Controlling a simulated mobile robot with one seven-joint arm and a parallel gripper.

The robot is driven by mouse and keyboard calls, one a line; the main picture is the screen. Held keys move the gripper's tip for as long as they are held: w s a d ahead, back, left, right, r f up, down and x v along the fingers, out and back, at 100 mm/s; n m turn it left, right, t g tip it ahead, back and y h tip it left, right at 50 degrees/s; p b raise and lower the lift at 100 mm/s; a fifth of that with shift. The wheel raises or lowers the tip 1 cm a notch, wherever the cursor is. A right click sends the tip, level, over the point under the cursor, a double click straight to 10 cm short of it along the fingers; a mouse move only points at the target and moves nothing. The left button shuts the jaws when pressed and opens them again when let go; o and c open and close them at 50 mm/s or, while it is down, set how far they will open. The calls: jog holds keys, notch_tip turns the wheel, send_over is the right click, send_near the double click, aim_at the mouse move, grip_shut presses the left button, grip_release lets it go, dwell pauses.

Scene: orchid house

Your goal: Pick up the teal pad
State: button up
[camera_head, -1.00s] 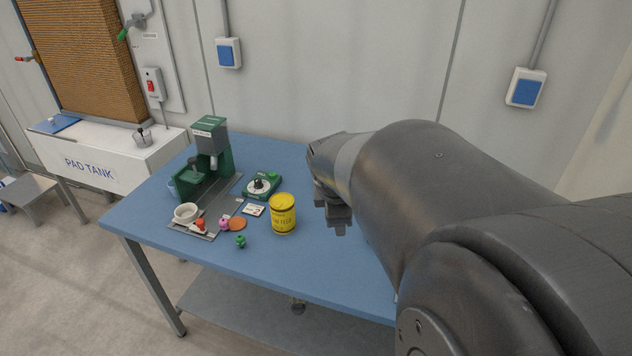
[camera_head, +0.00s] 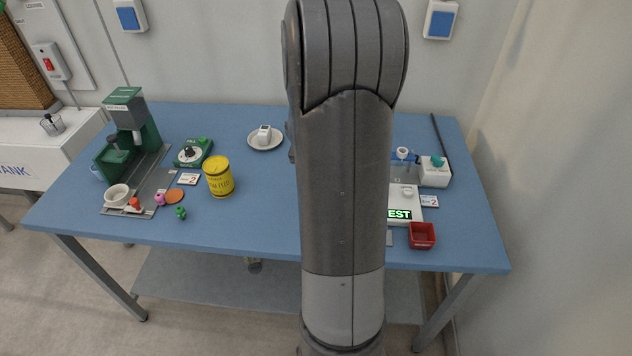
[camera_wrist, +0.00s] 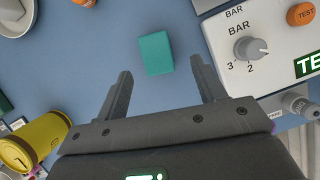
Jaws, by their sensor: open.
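The teal pad (camera_wrist: 155,54) is a small flat rectangle lying on the blue table, seen in the wrist view at upper centre. My gripper (camera_wrist: 160,80) is open and empty, its two dark fingers apart. The pad lies beyond the fingertips, roughly between their lines, and nothing touches it. In the head view my arm hides the pad and the gripper.
A yellow tin (camera_head: 219,177) stands left of my arm, with a saucer (camera_head: 265,141) behind it. A white test unit (camera_head: 403,201) and a red bin (camera_head: 421,236) are at the right. A green machine (camera_head: 133,127) stands at the far left. The table (camera_head: 262,215) has bare room in front.

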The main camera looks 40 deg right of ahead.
jog(key=shift+w+x, duration=0.15)
jog(key=shift+x, duration=1.55)
jog(key=shift+w+x, duration=0.1)
jog(key=shift+x, duration=1.6)
jog(key=shift+a, duration=0.1)
jog(key=shift+c, duration=0.3)
jog(key=shift+r, duration=0.1)
jog(key=c, duration=1)
